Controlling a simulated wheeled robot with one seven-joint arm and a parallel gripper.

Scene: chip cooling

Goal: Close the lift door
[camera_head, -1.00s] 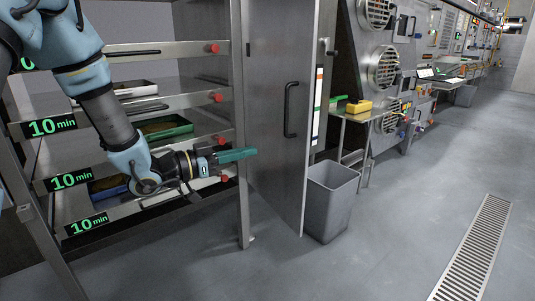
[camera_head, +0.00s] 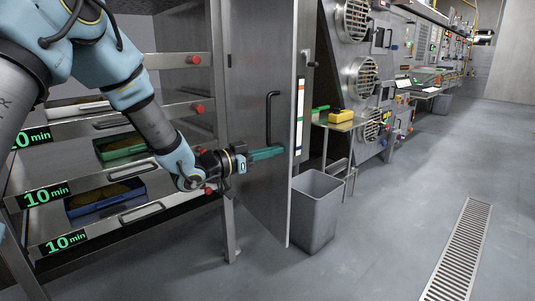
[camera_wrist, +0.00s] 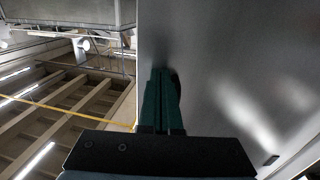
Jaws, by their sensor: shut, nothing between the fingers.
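The lift door (camera_head: 258,187) is a tall grey metal panel, standing open at the right side of the lift frame, with a dark vertical handle (camera_head: 269,118). My gripper (camera_head: 280,151) has green fingers, shut and empty. In the head view its tips overlap the door just below the handle; I cannot tell whether they touch. In the wrist view the green fingers (camera_wrist: 161,100) lie close beside the plain metal door surface (camera_wrist: 235,65). The lift (camera_head: 228,215) has several shelves with trays and green "10 min" displays.
A grey bin (camera_head: 314,212) stands just right of the door's edge. Behind it are a small metal table (camera_head: 338,124) with a yellow item (camera_head: 341,115) and machines with round fans. The floor at the right is clear, with a drain grate (camera_head: 461,250).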

